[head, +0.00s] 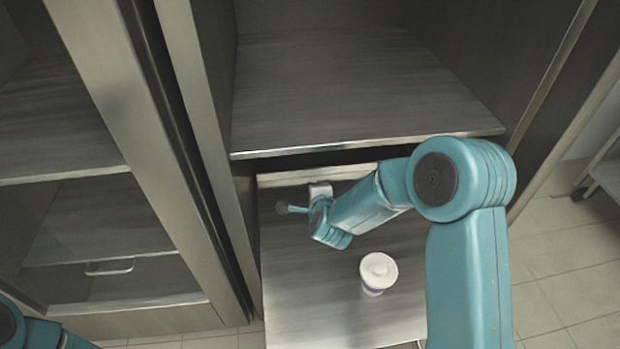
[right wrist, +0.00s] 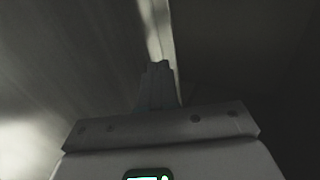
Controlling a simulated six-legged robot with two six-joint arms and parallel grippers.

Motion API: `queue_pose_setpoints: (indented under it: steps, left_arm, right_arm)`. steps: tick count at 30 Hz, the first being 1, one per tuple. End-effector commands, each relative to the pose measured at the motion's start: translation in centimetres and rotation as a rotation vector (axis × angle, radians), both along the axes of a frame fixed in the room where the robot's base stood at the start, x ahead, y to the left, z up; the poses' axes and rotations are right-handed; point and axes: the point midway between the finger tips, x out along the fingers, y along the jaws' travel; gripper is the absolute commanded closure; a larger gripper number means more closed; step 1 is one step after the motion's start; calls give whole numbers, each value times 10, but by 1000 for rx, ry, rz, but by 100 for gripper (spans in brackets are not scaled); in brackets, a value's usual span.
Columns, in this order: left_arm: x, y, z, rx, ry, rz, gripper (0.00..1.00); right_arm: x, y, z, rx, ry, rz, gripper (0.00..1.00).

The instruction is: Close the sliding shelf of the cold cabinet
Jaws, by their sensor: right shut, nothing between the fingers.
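The sliding shelf (head: 300,300) of the cold cabinet is pulled out, a flat metal surface low in the head view. A white lidded container (head: 378,272) stands upright on it, right of its middle. My right arm reaches over the shelf, with its wrist by the shelf's back end, under the fixed upper shelf. My right gripper's fingers (right wrist: 158,68) show in the right wrist view, shut and empty, close to a pale metal edge; contact cannot be told. The fingertips are not clear in the head view. My left gripper is out of view; only part of that arm shows bottom left.
A fixed upper shelf (head: 340,95) lies empty above the pulled-out one. On the left stands another cabinet section with a glass-like front and a bar handle (head: 109,267). A metal rack (head: 606,172) stands far right. Tiled floor (head: 565,265) is clear on the right.

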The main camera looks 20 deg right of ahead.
Motion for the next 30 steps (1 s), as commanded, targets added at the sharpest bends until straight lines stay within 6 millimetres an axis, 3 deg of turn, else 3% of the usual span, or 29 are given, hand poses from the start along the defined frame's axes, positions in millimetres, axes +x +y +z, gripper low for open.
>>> queue_pose_setpoints:
  steps: [9, 15, 21, 30]
  left_arm:
    - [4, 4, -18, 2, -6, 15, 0]
    - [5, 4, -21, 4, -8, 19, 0]
    - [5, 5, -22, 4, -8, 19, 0]
    - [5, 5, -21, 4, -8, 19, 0]
  right_arm:
    - [58, -16, -39, -2, 1, -1, 100]
    - [88, -23, -37, -1, 1, 1, 100]
    - [99, -26, -36, -1, 2, 5, 100]
    - [99, -26, -35, -2, 3, 6, 100]
